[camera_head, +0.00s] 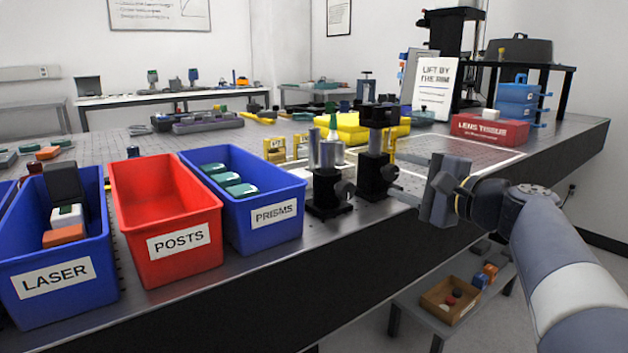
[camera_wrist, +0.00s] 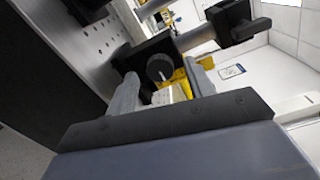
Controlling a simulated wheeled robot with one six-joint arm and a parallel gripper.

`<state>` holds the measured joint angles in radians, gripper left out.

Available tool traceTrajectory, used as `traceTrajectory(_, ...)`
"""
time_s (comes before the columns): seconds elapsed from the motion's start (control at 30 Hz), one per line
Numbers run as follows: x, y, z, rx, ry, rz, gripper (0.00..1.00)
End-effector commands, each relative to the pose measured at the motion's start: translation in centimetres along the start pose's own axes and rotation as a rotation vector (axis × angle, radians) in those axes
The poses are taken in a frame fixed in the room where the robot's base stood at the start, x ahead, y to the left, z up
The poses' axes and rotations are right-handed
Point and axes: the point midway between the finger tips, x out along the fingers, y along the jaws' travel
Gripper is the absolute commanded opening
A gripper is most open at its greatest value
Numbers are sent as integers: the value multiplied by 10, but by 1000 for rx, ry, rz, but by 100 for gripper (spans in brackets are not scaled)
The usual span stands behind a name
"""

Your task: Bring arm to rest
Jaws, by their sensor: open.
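My gripper (camera_head: 408,178) is at the right of the head view, its fingers pointing left toward a black post mount (camera_head: 374,170) at the table's front edge. In the wrist view my gripper (camera_wrist: 162,92) has its two grey fingers apart, with nothing held between them. A black knob (camera_wrist: 159,67) of a mount shows beyond and between the fingers. Whether the fingers touch the mount cannot be told. My arm reaches in from the lower right of the head view.
Blue LASER (camera_head: 95,275), red POSTS (camera_head: 195,262) and blue PRISMS (camera_head: 285,232) bins line the table's front edge. A second post mount (camera_head: 328,190) stands beside the first. A low grey shelf with a cardboard box (camera_head: 436,309) is below. A red LENS TISSUE box (camera_head: 490,130) is farther back.

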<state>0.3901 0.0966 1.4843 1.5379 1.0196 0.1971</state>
Motion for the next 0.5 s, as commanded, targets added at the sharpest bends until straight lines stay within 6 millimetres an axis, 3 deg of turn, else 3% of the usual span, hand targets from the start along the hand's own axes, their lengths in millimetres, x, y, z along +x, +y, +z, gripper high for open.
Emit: traceTrajectory(0.5,-82,-2,0,0,4,-1,51)
